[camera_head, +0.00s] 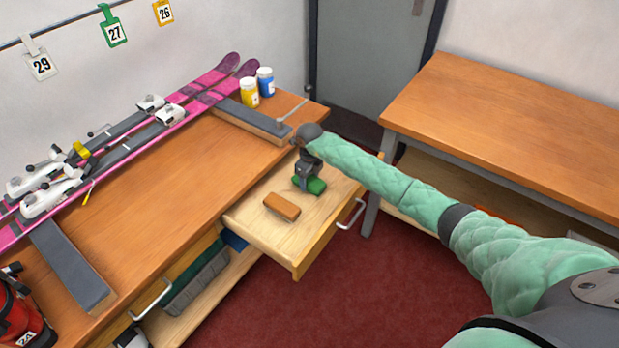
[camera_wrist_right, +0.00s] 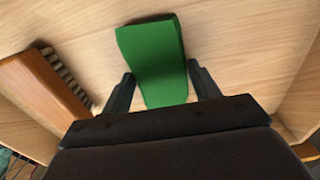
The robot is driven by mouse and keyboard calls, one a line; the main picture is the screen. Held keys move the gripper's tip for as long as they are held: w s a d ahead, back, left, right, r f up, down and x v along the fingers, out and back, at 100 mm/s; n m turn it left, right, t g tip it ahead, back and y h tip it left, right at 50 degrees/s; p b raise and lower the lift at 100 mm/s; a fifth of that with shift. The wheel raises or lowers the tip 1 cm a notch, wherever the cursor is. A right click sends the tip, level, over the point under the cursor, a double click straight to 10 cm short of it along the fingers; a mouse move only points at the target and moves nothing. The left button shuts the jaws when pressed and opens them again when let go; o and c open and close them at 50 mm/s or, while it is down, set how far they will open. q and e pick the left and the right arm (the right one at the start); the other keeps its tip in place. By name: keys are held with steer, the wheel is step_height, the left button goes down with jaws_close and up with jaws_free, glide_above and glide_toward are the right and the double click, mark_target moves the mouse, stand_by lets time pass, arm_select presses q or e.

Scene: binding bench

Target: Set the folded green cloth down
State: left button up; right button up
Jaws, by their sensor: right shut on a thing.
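The folded green cloth (camera_head: 314,185) is at the open drawer, over its wooden floor. It also shows in the right wrist view as a green block (camera_wrist_right: 152,62) with its near end between the fingers. My right gripper (camera_head: 303,188) points down into the drawer and is shut on the cloth. The wrist view shows the two fingers (camera_wrist_right: 160,92) on either side of it. I cannot tell whether the cloth touches the drawer floor. The pulled-out drawer (camera_head: 262,232) is pale wood. My left gripper is not in view.
A brown brush (camera_head: 281,207) lies in the drawer, left of the cloth; its bristles show in the wrist view (camera_wrist_right: 45,95). Pink skis (camera_head: 190,112), a yellow jar (camera_head: 249,93) and a blue jar (camera_head: 265,82) are on the bench. Bare drawer floor lies around the cloth.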

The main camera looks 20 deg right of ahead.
mark_target(310, 180)
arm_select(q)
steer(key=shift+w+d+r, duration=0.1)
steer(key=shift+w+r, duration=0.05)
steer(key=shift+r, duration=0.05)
arm_select(e)
steer(key=shift+f, duration=0.1)
steer(key=o, duration=0.8)
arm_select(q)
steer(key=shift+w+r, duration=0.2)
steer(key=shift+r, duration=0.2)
arm_select(e)
steer(key=shift+o, duration=0.4)
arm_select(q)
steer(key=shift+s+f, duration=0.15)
arm_select(e)
steer(key=shift+r, duration=0.8)
step_height(310, 180, up, 2)
steer(key=shift+b, duration=0.55)
arm_select(q)
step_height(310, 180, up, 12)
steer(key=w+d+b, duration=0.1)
steer(key=b, duration=0.1)
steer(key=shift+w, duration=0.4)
arm_select(e)
step_height(310, 180, up, 9)
steer(key=shift+f, duration=0.15)
